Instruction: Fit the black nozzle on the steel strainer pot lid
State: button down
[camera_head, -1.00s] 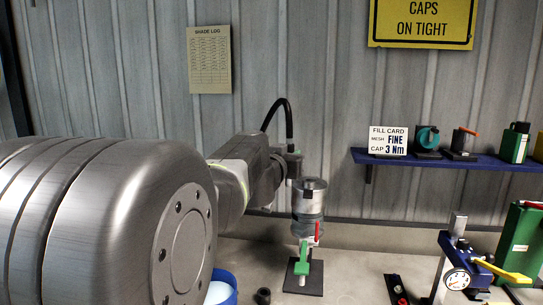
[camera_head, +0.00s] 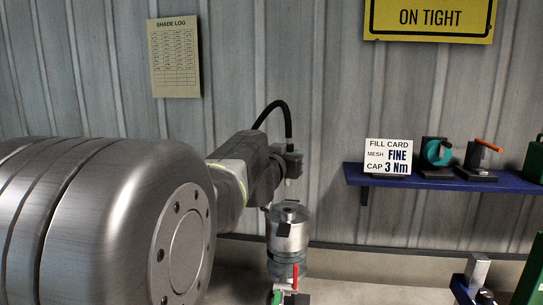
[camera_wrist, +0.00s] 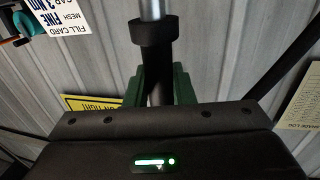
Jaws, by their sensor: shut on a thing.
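The steel strainer pot (camera_head: 287,240) stands upright below the end of my arm in the head view. Its round lid (camera_head: 289,210) shows on top, with a dark piece on its front side. My gripper (camera_wrist: 158,88) has green fingers shut on a dark cylindrical piece (camera_wrist: 159,70). A black collar (camera_wrist: 153,33) and a pale metal rod (camera_wrist: 152,8) are in line with that piece. I cannot tell whether it is the black nozzle. In the head view, my gripper (camera_head: 291,168) is small and dark, apparently above and behind the lid; contact cannot be told.
A red lever (camera_head: 295,276) and a green part (camera_head: 277,297) show below the pot. A blue shelf (camera_head: 430,179) at the right holds a fill card (camera_head: 388,157) and small fixtures. A metal post (camera_head: 477,272) and a green container (camera_head: 530,275) stand at the right. The corrugated wall is behind.

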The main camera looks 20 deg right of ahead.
aim_at(288, 186)
jog(key=shift+s+a+r, duration=0.1)
notch_tip(288, 186, down, 6)
jog(key=b, duration=0.4)
jog(key=shift+r+b, duration=0.1)
jog(key=shift+b, duration=0.25)
jog(key=shift+p, duration=0.75)
dwell(1.5)
jog(key=shift+f+b, duration=1.4)
jog(key=shift+f, duration=0.4)
jog(key=shift+f+b, duration=0.45)
jog(key=shift+f, duration=0.05)
jog(key=shift+r, duration=0.15)
jog(key=shift+r+p, duration=0.35)
jog(key=shift+p, duration=0.35)
